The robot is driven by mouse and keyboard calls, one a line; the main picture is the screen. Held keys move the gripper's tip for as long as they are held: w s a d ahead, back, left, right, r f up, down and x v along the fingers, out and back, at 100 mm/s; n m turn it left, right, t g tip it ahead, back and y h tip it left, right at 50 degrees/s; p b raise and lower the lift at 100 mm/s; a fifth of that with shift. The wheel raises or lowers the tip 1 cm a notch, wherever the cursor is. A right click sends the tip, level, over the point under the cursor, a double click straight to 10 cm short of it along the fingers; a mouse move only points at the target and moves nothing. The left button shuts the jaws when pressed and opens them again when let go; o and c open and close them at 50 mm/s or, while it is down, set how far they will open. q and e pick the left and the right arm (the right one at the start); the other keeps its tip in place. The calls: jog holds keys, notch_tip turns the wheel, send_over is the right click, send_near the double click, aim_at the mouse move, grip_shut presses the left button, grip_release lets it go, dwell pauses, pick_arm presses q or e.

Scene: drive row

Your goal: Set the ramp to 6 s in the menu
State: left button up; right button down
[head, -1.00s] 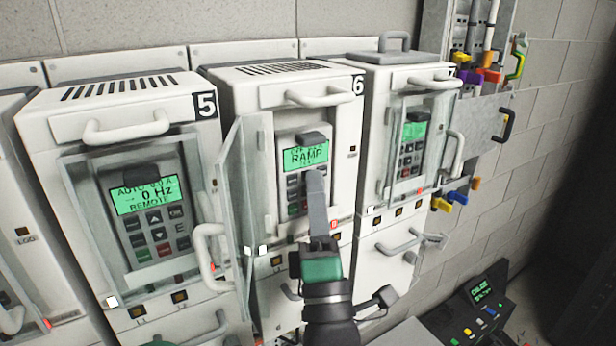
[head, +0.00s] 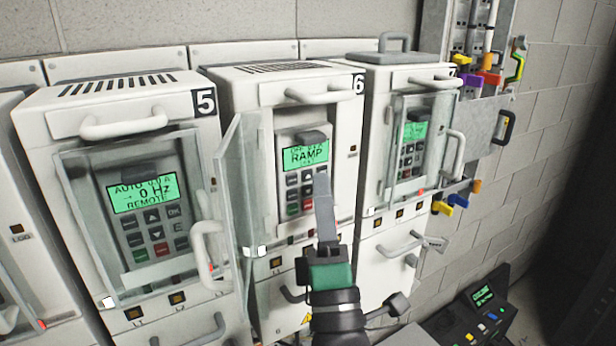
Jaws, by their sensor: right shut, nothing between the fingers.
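Drive 6 (head: 257,95) is a white cabinet in the middle of the head view, with its clear door (head: 238,200) swung open to the left. Its keypad panel (head: 292,180) has a green display (head: 306,155) reading RAMP, with a smaller line under it too small to read. Several dark keys, one green and one red key show below the display. My right gripper (head: 322,180) is shut and empty. Its fingertips are in front of the right side of the keypad and hide some keys. I cannot tell whether it touches a key. My left gripper is out of view.
Drive 5 (head: 75,115) at the left has its clear door shut; its display reads 0 Hz, REMOTE. Drive 7 (head: 370,150) stands at the right. Door handles stick out around the keypad. A console (head: 480,308) sits at lower right.

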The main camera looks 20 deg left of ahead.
jog(key=shift+w+d+b, duration=0.3)
jog(key=shift+w+d, duration=0.45)
jog(key=shift+w, duration=0.2)
jog(key=shift+a, duration=0.1)
jog(key=shift+w+a+b, duration=0.15)
jog(key=shift+a+b, duration=0.2)
